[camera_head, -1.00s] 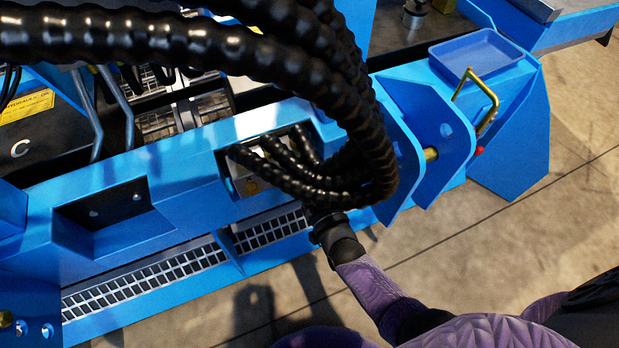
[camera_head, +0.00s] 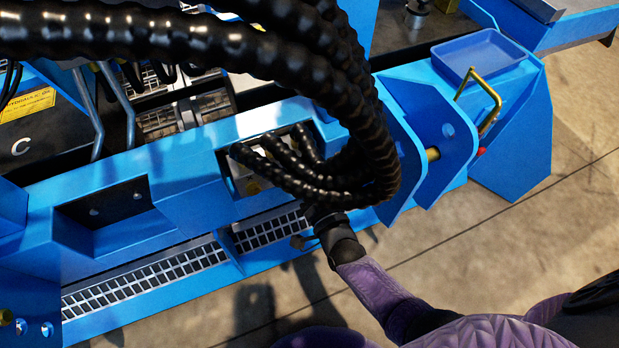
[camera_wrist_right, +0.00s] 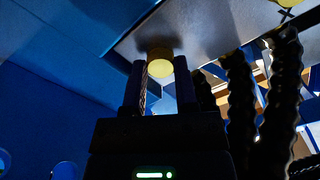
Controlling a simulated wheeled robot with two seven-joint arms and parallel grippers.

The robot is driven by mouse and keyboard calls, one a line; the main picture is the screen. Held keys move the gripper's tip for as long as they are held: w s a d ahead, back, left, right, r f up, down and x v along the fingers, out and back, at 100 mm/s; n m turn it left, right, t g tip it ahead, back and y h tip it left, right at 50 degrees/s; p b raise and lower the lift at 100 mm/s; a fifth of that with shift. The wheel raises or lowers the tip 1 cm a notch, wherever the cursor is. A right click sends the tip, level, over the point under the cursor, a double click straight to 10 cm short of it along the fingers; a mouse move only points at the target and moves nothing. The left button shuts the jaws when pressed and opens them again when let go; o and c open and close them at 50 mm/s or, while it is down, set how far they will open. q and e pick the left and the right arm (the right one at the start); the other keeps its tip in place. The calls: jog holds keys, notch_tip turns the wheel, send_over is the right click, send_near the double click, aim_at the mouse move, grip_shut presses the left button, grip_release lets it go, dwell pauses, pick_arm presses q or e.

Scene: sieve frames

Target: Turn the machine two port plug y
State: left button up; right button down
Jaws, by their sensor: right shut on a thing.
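In the right wrist view a round yellow plug (camera_wrist_right: 160,64) sits at the underside of a grey plate (camera_wrist_right: 205,35). My right gripper (camera_wrist_right: 160,84) is shut on it, with one dark finger on each side. The letter by this plug cannot be read. A second yellow plug (camera_wrist_right: 289,75) hangs partly in view at the upper right, beside a black X mark. In the head view my right wrist (camera_head: 338,240) reaches under the thick black hoses (camera_head: 330,185), which hide the fingers and the plug. My left gripper is in neither view.
The blue machine frame (camera_head: 110,170) fills the left and middle. Black hoses run into a recessed port box (camera_head: 240,175) close to my right wrist. A blue tray (camera_head: 480,55) and a bent yellow handle (camera_head: 490,100) stand at the right. The concrete floor (camera_head: 560,260) is clear.

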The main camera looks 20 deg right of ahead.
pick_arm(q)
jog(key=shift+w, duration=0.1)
pick_arm(e)
jog(key=shift+c, duration=1.9)
grip_release()
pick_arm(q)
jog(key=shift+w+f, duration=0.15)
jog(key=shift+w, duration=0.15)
pick_arm(e)
jog(key=shift+s+p, duration=0.3)
jog(key=shift+s, duration=0.1)
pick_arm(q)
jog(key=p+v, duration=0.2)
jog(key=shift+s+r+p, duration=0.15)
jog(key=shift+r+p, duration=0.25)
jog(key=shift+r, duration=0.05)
pick_arm(e)
jog(key=s, duration=0.9)
jog(key=shift+d, duration=0.15)
jog(key=shift+s, duration=0.1)
